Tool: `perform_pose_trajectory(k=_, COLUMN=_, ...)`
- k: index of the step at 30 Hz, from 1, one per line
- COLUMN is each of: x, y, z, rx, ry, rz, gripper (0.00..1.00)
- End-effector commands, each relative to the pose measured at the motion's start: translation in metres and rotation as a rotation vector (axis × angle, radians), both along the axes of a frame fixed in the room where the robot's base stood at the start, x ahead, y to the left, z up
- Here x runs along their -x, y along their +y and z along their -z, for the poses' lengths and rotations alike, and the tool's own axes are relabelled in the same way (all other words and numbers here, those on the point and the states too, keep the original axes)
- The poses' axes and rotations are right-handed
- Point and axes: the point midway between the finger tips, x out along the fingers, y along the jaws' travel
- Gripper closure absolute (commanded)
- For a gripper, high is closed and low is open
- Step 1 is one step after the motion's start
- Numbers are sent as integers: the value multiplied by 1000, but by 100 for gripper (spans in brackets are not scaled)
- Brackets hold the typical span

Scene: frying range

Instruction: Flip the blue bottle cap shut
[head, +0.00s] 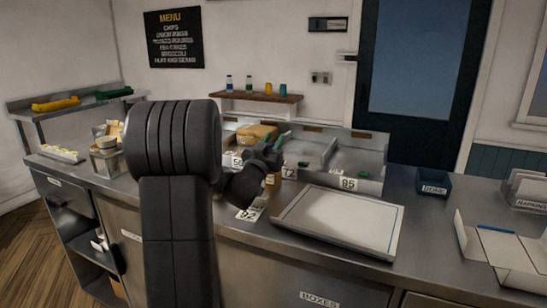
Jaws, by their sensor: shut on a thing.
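Several small bottles stand in a row on the brown wall shelf. The leftmost is a pale bottle with a blue cap (229,82); whether that cap is open or shut is too small to tell. My gripper (268,153) is well below and in front of the shelf, over the front of the counter trays, away from that bottle. It is shut on a thin greenish item (284,137) that sticks up beside the fingers. My own arm hides much of the gripper and the item's lower part.
Metal bays (345,160) with number cards line the counter back. A large pale tray (340,222) lies right of my gripper. A blue bin (433,183) and a napkin holder (525,188) stand farther right. The brown shelf (262,97) is on the wall.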

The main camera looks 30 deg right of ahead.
Motion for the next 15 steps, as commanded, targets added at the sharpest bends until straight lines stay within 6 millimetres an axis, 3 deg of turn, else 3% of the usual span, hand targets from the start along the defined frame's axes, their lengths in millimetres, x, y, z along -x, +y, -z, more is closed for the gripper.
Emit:
perform_pose_trajectory(k=1, x=1, y=0, z=10, rx=13, ry=-12, rz=0, gripper=93)
perform_pose_trajectory(k=15, x=2, y=2, z=6, rx=103, ry=-87, rz=0, gripper=93)
